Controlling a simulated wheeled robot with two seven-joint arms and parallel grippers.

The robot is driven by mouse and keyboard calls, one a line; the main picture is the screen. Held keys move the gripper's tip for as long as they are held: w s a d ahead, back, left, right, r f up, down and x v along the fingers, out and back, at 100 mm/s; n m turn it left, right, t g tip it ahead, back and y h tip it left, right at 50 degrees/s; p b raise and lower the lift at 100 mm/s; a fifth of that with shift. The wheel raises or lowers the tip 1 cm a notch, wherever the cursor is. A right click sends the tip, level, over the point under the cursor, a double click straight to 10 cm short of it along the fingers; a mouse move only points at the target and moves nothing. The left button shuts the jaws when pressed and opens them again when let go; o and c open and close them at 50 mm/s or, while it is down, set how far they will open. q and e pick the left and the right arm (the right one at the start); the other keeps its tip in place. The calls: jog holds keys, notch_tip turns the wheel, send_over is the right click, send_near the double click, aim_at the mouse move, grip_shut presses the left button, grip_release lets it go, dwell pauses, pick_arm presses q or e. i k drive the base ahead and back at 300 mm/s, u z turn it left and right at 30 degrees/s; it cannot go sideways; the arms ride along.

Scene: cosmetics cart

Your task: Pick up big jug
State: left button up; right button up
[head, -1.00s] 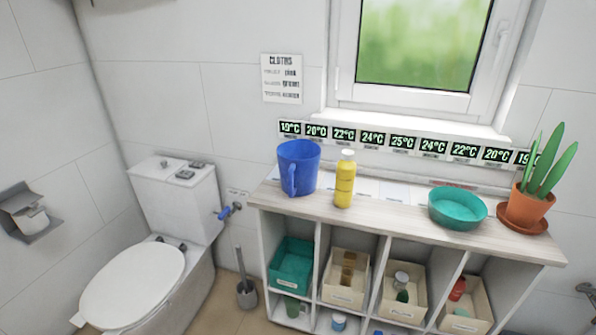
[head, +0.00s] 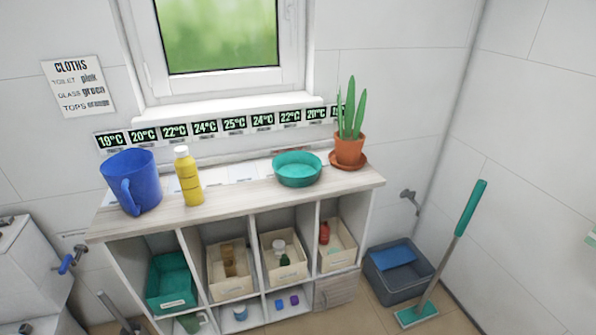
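The big blue jug (head: 137,183) stands upright at the left end of the wooden shelf top (head: 225,207). Its handle is on the front side, facing toward me. A yellow bottle with a white cap (head: 188,178) stands just to its right, a small gap apart. Neither of my grippers shows in the head view.
A teal bowl (head: 297,170) and a potted plant (head: 349,150) stand further right on the shelf top. Bins fill the compartments below. A toilet (head: 30,270) is at the left. A grey bucket (head: 397,274) and a teal-handled mop (head: 453,236) stand at the right.

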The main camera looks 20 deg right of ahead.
aim_at(132, 175)
jog(key=k, duration=1.3)
jog(key=u, duration=0.4)
jog(key=i, duration=0.4)
jog(key=u, duration=0.55)
jog(key=i, duration=1.35)
jog(key=z, duration=0.45)
